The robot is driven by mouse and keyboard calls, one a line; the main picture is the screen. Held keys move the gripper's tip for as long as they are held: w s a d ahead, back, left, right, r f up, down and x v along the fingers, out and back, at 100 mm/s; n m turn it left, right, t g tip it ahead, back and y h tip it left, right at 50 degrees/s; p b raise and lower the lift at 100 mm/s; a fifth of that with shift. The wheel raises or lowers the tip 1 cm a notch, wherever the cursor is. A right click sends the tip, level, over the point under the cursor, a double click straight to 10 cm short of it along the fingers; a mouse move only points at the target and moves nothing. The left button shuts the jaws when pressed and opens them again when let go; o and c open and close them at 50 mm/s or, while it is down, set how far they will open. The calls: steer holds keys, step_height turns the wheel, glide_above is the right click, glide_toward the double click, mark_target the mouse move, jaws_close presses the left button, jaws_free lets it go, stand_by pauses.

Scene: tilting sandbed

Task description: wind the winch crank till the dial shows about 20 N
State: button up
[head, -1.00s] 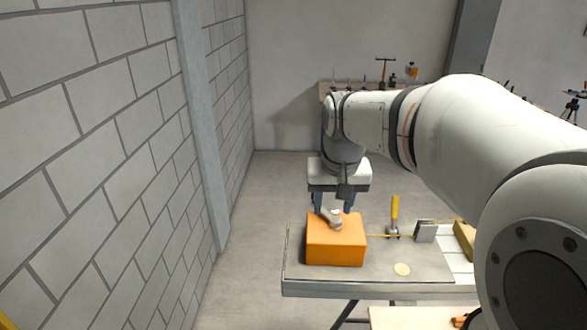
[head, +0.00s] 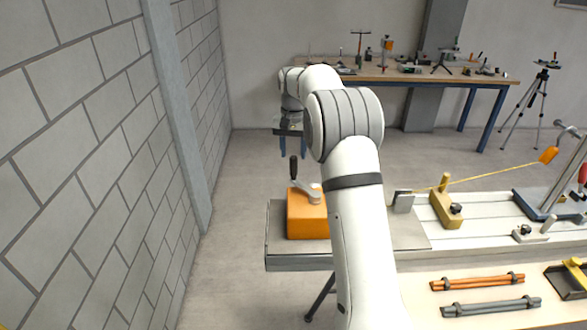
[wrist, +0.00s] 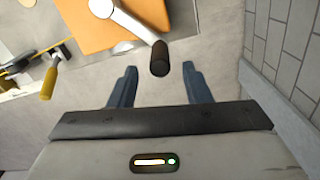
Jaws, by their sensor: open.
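The winch is an orange box (head: 304,222) on the grey board, with a pale crank arm (head: 306,190) on top and a dark upright handle (head: 293,168) at the arm's left end. My gripper (head: 292,151) is open and empty, just above and behind the handle in the head view. In the wrist view, the orange box (wrist: 100,28) is at the top, and the dark handle (wrist: 160,58) lies just ahead of the gap between my fingers (wrist: 160,88), apart from both. I cannot make out a readable dial in either view.
A yellow cord (head: 500,172) runs right past a yellow block (head: 445,207) to an orange piece (head: 548,155). A yellow-handled tool (wrist: 48,82) lies left in the wrist view. A block wall (head: 90,130) stands left. Orange rods (head: 478,282) lie on the front table.

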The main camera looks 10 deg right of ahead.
mark_target(294, 179)
step_height(294, 179, down, 7)
steer(key=shift+p, duration=0.6)
steer(key=shift+c, duration=0.3)
jaws_close()
